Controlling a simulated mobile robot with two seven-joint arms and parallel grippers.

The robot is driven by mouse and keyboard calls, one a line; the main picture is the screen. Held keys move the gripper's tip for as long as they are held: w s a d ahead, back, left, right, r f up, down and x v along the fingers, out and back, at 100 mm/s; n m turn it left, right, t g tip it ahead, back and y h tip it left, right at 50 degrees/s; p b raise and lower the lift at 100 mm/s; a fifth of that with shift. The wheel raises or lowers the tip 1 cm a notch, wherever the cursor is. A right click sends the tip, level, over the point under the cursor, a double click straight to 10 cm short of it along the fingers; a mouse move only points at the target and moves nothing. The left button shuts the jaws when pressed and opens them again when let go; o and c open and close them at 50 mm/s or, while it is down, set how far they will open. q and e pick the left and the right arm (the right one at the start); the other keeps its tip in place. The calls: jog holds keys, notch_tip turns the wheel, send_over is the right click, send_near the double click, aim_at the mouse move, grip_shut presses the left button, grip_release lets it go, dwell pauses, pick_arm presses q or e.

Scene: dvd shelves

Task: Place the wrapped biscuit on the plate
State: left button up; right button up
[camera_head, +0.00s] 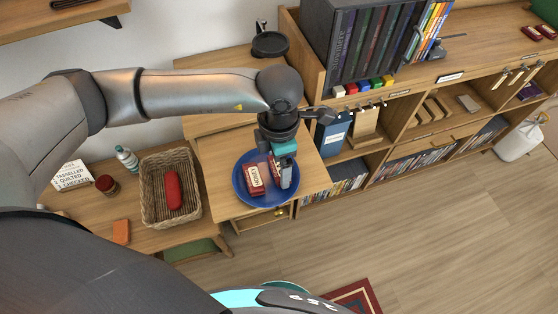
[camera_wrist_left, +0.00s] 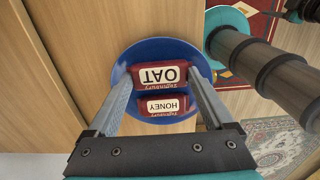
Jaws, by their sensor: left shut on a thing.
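A blue round plate (camera_head: 240,192) sits on the wooden top beside the shelves; the left wrist view shows its rim (camera_wrist_left: 165,45). My left gripper (camera_head: 285,180) points down over the plate's right side. It is shut on a dark red wrapped biscuit labelled OAT (camera_wrist_left: 160,74), between the fingertips. In the head view this biscuit (camera_head: 274,168) is partly hidden by the gripper. A second red wrapped biscuit labelled HONEY (camera_head: 254,181) lies on the plate, next to the held one. I cannot tell whether the held biscuit touches the plate.
A wicker basket (camera_head: 147,214) holding a red item (camera_head: 174,190) stands to the left. A bottle (camera_head: 126,158), a jar (camera_head: 106,185) and an orange block (camera_head: 121,232) are nearby. A shelf unit with dark binders (camera_head: 362,45) stands to the right.

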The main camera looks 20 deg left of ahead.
aim_at(279, 167)
pick_arm(q)
jog(key=shift+f, duration=0.1)
jog(key=shift+f+b, duration=0.3)
jog(key=shift+b, duration=0.05)
jog(key=o, duration=0.9)
jog(key=shift+c, duration=0.2)
jog(key=shift+o, duration=1)
jog(key=shift+r, duration=0.1)
jog(key=shift+r+p, duration=0.25)
jog(key=shift+p, duration=0.1)
notch_tip(279, 167, up, 12)
